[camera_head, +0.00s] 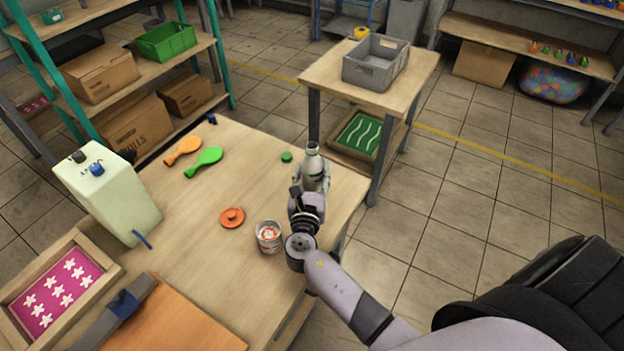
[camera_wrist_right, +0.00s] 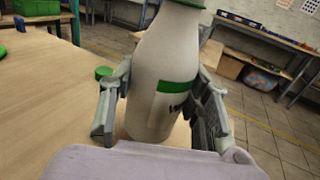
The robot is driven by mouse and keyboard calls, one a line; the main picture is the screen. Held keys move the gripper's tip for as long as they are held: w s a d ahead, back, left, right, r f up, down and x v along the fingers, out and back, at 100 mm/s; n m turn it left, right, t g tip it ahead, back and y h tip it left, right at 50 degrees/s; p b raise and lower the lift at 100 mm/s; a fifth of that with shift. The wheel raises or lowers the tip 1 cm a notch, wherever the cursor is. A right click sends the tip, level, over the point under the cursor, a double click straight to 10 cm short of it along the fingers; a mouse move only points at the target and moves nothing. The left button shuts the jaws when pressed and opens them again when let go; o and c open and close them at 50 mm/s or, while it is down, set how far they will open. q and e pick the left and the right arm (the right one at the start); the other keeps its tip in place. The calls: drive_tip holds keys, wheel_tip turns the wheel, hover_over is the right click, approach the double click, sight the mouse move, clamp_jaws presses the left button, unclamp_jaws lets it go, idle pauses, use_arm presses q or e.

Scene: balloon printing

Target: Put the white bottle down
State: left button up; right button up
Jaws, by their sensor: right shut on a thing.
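The white bottle (camera_head: 313,165) stands upright at the right edge of the wooden worktable (camera_head: 200,255) in the head view. My right gripper (camera_head: 309,190) is closed around the bottle, with one finger on each side in the wrist view (camera_wrist_right: 160,108). The bottle's base is at or just above the tabletop; I cannot tell whether it touches. My left gripper is not in view.
A green lid (camera_head: 286,156) lies just left of the bottle. A can (camera_head: 269,236) and an orange lid (camera_head: 232,217) are nearer. A side table (camera_head: 330,75) with a grey crate (camera_head: 376,62) stands behind.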

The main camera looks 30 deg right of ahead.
wheel_tip(320, 180, down, 2)
drive_tip(key=shift+f, duration=0.15)
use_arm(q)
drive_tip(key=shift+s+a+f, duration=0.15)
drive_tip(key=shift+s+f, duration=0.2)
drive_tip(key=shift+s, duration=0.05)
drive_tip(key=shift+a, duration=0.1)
use_arm(e)
drive_tip(key=shift+f, duration=0.1)
drive_tip(key=shift+f+b, duration=0.15)
drive_tip(key=shift+b, duration=0.15)
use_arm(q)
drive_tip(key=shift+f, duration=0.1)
use_arm(e)
drive_tip(key=o, duration=1.3)
